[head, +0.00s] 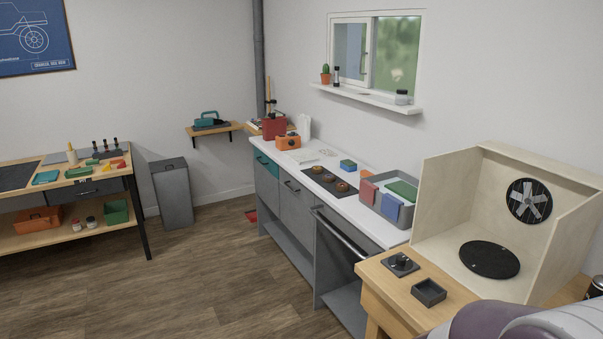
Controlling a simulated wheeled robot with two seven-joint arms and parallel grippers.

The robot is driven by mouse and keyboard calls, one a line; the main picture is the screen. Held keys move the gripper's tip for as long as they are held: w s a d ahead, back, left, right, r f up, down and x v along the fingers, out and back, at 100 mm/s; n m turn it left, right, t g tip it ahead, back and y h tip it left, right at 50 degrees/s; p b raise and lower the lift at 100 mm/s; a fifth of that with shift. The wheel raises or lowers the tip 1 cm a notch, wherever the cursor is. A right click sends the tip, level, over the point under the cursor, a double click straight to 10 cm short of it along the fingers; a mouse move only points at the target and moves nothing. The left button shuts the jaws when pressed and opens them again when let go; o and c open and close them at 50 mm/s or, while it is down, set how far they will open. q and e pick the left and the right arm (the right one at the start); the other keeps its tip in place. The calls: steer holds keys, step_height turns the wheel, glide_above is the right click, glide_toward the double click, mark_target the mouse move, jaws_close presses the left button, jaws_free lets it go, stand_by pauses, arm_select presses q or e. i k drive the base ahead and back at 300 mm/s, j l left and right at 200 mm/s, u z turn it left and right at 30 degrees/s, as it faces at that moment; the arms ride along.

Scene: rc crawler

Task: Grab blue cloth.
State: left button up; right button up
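I cannot tell for sure which item is the blue cloth. A small blue item with a green top (348,165) lies on the white counter (345,206). A blue piece (391,206) stands in the grey bin (407,217) at the counter's near end, beside a red piece (368,190) and a green one (404,190). A flat teal item (46,177) lies on the wooden workbench at the left. Neither of my grippers is in view. A purple and grey rounded part, likely my own arm, shows at the lower right.
A black plate with several brown round items (341,187) sits on the counter. A grey trash bin (172,194) stands by the wall. The middle floor is clear.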

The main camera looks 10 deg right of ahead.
mark_target(390, 205)
steer(key=i+u, duration=0.25)
steer(key=i, duration=1.45)
steer(key=i+z, duration=0.25)
steer(key=z, duration=0.2)
steer(key=i+j+z, duration=0.15)
steer(key=z, duration=0.3)
steer(key=i+j+z, duration=0.2)
steer(key=z, duration=0.25)
steer(key=i+j+z, duration=0.25)
steer(key=z, duration=0.2)
